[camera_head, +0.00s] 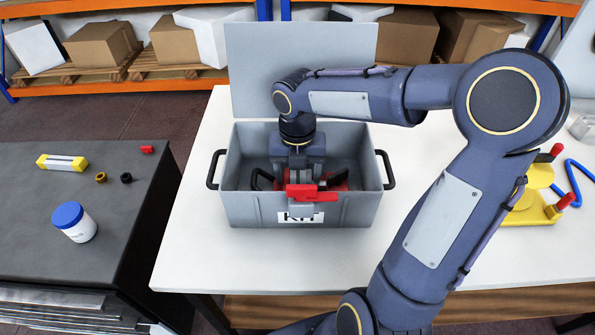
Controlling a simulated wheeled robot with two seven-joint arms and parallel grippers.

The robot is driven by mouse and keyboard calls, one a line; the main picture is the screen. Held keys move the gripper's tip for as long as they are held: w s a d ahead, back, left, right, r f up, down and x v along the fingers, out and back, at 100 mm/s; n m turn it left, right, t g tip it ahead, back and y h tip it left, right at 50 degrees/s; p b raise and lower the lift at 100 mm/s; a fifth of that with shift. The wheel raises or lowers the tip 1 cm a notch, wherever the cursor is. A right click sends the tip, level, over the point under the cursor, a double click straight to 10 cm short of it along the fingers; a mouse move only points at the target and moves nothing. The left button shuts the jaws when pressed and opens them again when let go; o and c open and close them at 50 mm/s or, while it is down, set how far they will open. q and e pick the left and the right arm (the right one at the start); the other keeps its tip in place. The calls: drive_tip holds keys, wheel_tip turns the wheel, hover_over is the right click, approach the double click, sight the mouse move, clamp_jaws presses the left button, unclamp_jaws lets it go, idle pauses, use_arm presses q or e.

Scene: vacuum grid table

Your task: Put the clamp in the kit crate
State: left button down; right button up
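The kit crate (240,207) is a grey open box with black side handles and a raised lid at the back. It stands on the white table. My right gripper (301,180) points down over the crate's opening from above. It appears shut on the clamp (305,192), a red piece with grey parts. The clamp overlaps the crate's front rim and part of the KIT label in the picture. Black parts and some red show behind it within the opening; what they belong to is unclear. The gripper's fingertips are partly hidden. My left gripper is not in view.
Yellow fixtures with red knobs (532,207) and a blue hose (575,185) are on the table at right. A dark bench (110,210) at left holds a blue-lidded jar (74,222), a yellow-ended block (62,162) and small parts. The white table left of the crate is clear.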

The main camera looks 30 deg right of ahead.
drive_tip(key=shift+o, duration=0.9)
wheel_tip(320, 180, up, 12)
drive_tip(key=p, duration=0.2)
drive_tip(key=shift+r, duration=0.15)
